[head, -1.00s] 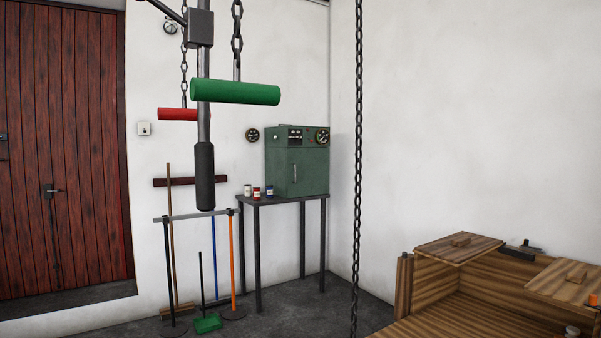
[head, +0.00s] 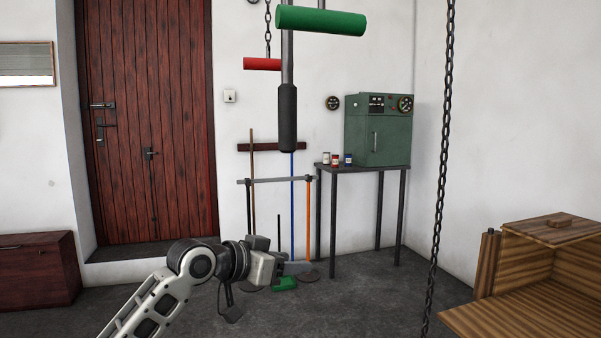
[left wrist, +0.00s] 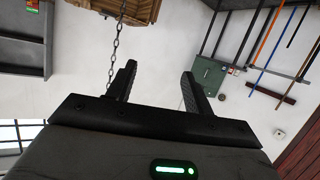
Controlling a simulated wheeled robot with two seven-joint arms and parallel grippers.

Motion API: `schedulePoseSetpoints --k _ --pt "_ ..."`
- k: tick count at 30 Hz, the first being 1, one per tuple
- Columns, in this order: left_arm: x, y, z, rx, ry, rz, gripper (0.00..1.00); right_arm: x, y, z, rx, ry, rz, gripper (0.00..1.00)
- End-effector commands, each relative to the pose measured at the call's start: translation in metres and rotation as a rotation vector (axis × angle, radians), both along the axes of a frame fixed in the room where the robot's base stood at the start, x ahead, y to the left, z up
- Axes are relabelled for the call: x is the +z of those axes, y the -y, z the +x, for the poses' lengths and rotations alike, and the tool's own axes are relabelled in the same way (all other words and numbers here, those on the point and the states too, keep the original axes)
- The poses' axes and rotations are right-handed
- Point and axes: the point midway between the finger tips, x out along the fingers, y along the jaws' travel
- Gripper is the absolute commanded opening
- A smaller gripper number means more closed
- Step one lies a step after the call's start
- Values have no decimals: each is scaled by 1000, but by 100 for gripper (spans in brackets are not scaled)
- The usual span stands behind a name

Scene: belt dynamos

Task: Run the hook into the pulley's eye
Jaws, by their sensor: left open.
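No hook and no pulley eye can be made out in either view. My right gripper is out of view.
A long chain (head: 440,170) hangs at right; it also shows in the left wrist view (left wrist: 114,45). A wooden bench (head: 530,275) stands at lower right. A green cabinet (head: 378,132) sits on a dark table (head: 362,168). Brooms lean by the wall. The middle floor is clear.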

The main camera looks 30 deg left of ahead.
Motion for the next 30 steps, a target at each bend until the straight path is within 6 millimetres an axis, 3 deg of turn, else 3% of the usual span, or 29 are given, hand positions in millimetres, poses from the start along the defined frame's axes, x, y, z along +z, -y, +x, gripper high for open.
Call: schedulePoseSetpoints --k 1,3,6,10,13,17,30 --pt "54 -20 -2 -4 66 -3 52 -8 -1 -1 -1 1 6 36" --pt "120 -37 -18 -30 133 -21 52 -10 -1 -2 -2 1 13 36" --pt "193 -52 -52 -71 218 -35 52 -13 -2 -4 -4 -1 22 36" --pt "249 -61 -94 -115 295 -41 52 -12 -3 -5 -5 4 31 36" --pt "268 -63 -110 -135 321 -41 52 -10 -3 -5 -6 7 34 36" --pt "275 -59 -107 -143 328 -44 52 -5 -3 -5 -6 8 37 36" --pt "276 -19 -25 -146 328 -47 52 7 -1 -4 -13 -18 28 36"
